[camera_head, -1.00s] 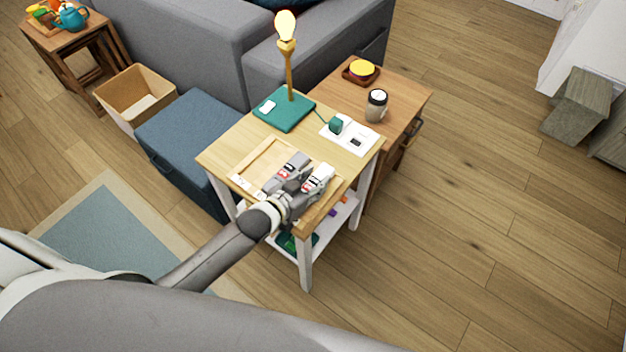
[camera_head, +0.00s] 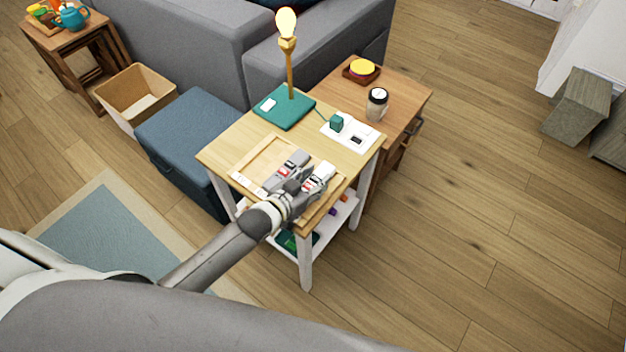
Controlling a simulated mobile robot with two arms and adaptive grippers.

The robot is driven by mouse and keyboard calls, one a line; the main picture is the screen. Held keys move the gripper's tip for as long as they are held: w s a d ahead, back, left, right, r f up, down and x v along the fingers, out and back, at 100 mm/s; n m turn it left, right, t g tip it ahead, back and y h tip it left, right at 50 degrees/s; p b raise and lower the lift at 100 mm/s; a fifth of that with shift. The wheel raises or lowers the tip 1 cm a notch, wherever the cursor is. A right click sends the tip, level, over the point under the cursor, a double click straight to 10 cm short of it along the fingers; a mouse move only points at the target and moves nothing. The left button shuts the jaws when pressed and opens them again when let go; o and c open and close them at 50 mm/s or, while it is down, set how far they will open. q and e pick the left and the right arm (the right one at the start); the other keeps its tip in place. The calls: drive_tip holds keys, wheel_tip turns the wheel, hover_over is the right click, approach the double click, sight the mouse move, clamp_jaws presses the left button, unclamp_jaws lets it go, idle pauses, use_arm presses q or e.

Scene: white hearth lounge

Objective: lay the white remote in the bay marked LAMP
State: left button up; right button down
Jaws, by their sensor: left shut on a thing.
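A pale wooden tray (camera_head: 258,153) with small white labels (camera_head: 241,178) along its front edge lies on the small table. The lettering is too small to read, so I cannot tell which bay is marked LAMP. My left gripper (camera_head: 304,170) is low over the tray's right part and hides much of it. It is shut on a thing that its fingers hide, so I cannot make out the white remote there. A small white item (camera_head: 268,104) lies on the lamp's teal base (camera_head: 286,116); I cannot tell what it is. My right gripper is not in view.
The lit lamp (camera_head: 290,68) stands at the table's back corner. A white plate with a teal block (camera_head: 337,122) lies right of it. A jar (camera_head: 377,104) stands on the brown side table behind. A blue ottoman (camera_head: 190,135) is at the left.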

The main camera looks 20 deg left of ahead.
use_arm(q)
drive_tip(key=shift+s+f, duration=0.25)
drive_tip(key=shift+f, duration=0.25)
drive_tip(key=shift+s+f, duration=0.25)
drive_tip(key=shift+f, duration=0.25)
drive_tip(key=o, duration=1.1)
drive_tip(key=shift+d, duration=0.1)
drive_tip(key=shift+o, duration=0.2)
drive_tip(key=shift+w, duration=0.1)
drive_tip(key=v, duration=0.3)
drive_tip(key=r+v, duration=0.1)
drive_tip(key=v, duration=0.2)
drive_tip(key=shift+w, duration=0.2)
drive_tip(key=shift+s+a+r, duration=0.3)
drive_tip(key=shift+s+r, duration=0.35)
drive_tip(key=shift+r, duration=0.1)
